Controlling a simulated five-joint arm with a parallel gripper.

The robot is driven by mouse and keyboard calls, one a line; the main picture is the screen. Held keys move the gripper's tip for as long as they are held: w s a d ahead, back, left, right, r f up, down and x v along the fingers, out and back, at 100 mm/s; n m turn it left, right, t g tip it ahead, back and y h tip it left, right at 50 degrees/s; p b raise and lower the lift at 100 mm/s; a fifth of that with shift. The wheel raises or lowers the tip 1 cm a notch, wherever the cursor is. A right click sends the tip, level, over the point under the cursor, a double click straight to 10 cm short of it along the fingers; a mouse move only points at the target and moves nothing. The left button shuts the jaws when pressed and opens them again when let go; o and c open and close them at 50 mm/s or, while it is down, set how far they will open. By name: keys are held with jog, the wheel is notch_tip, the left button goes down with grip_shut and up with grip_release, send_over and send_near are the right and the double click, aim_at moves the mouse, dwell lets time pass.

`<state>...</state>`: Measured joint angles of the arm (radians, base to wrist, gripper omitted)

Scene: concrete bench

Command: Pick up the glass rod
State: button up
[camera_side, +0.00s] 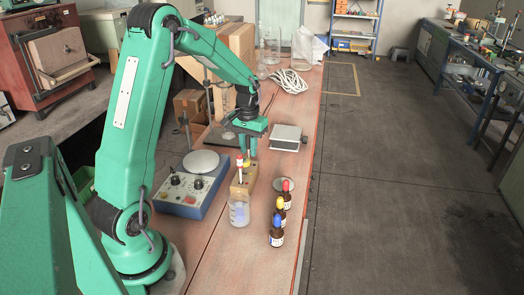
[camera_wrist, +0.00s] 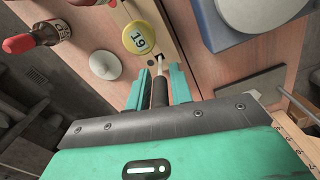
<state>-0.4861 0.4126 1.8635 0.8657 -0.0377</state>
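My gripper (camera_side: 249,153) points down over a wooden block (camera_side: 244,179) in the side view. In the wrist view its two green fingers (camera_wrist: 160,84) stand apart. A thin pale rod (camera_wrist: 160,66), seemingly the glass rod, rises from a hole in the block, with a dark, thicker end (camera_wrist: 160,95) between the fingers. Narrow gaps seem to show on both sides, so the fingers look open around it. The rod is hard to make out in the side view, where the gripper covers it.
A beaker (camera_side: 239,211), several dropper bottles (camera_side: 277,232) and a blue hotplate (camera_side: 191,190) stand nearby. A grey-white box (camera_side: 286,137) lies behind right.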

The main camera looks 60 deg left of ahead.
grip_shut()
jog(key=shift+r, duration=0.1)
jog(key=shift+r, duration=0.45)
notch_tip(320, 180, up, 3)
jog(key=shift+r, duration=0.15)
jog(key=d+r, duration=0.6)
jog(key=d, duration=0.5)
jog(key=shift+s+d+r, duration=0.3)
jog(key=shift+s+d, duration=0.05)
jog(key=shift+r, duration=0.2)
jog(key=shift+r, duration=2.55)
